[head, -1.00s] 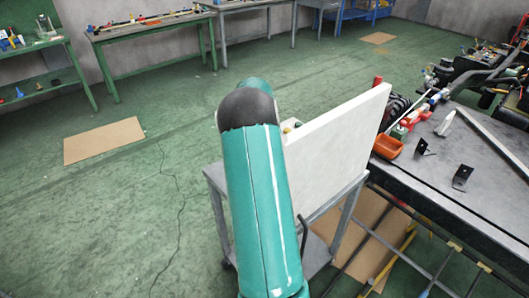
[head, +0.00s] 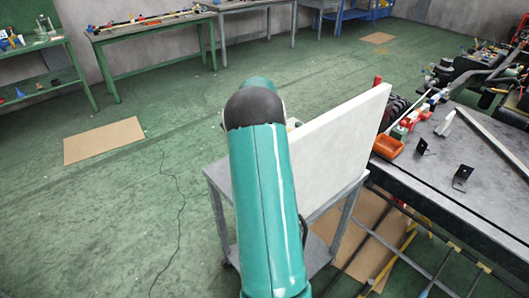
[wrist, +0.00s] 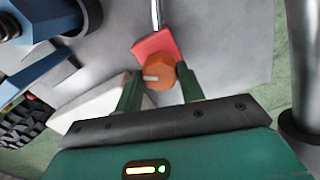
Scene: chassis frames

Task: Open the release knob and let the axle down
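An orange knob (wrist: 158,76) with a pale mark on its face shows in the middle of the wrist view. It sits at the near end of a red block (wrist: 153,44), from which a thin metal rod (wrist: 156,12) runs toward the top edge. My gripper (wrist: 158,82) has its two green fingers on either side of the knob, very close to it. Whether they touch it, I cannot tell. I cannot make out the axle for certain. In the head view my gripper and the knob are hidden behind my arm and a pale upright panel (head: 340,150).
The panel stands on a grey cart (head: 222,190) beside a dark workbench (head: 450,185) with an orange bin (head: 387,145) and black brackets (head: 462,177). Dark blue parts (wrist: 45,25), black tyre tread (wrist: 22,125) and a metal cylinder (wrist: 300,130) flank my gripper. Open floor lies left.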

